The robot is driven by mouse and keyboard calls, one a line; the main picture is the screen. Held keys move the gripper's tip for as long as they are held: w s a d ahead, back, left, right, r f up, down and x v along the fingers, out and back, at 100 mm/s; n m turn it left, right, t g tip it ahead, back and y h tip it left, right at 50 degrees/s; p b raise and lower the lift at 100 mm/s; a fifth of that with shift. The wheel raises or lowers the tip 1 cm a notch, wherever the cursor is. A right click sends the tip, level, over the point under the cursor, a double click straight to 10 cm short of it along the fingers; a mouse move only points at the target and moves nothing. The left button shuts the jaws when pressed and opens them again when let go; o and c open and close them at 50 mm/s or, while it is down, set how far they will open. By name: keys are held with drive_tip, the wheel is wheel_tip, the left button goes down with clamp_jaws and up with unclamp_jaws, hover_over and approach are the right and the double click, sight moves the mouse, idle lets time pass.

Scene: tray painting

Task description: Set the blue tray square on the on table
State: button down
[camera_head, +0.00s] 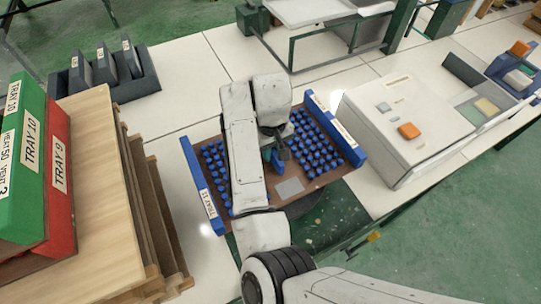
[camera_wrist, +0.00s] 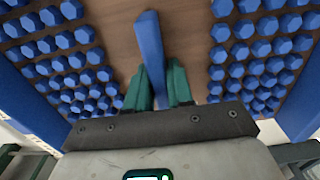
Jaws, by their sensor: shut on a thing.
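The blue tray (camera_head: 193,168) has a brown base, blue end walls and rows of blue pieces on both sides of a bare middle strip. My gripper (camera_head: 274,150) is over its middle. In the wrist view the green fingers of my gripper (camera_wrist: 159,90) are on either side of an upright blue handle (camera_wrist: 149,40), shut on it. The tray sits slightly turned over the white table (camera_head: 190,125) and a dark green, speckled surface (camera_head: 335,212) at the front. I cannot tell whether the tray touches them. My arm hides part of the tray.
A white control box (camera_head: 395,135) with an orange button stands close on the right. Stacked boards (camera_head: 105,190) with green (camera_head: 25,150) and red (camera_head: 60,175) trays stand at the left. A dark rack (camera_head: 105,75) is behind left.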

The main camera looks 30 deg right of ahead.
drive_tip(key=shift+w+a+f, duration=0.15)
drive_tip(key=shift+w+f, duration=0.05)
drive_tip(key=shift+f, duration=0.15)
drive_tip(key=shift+f+p, duration=0.45)
drive_tip(key=shift+f, duration=0.85)
drive_tip(key=shift+f, duration=0.1)
drive_tip(key=c, duration=1.4)
unclamp_jaws()
drive_tip(key=shift+f, duration=0.15)
drive_tip(key=shift+c, duration=0.2)
drive_tip(key=o, duration=0.4)
drive_tip(key=shift+o, duration=0.2)
wheel_tip(320, 180, up, 12)
drive_tip(key=shift+r+b, duration=0.2)
drive_tip(key=shift+b, duration=0.35)
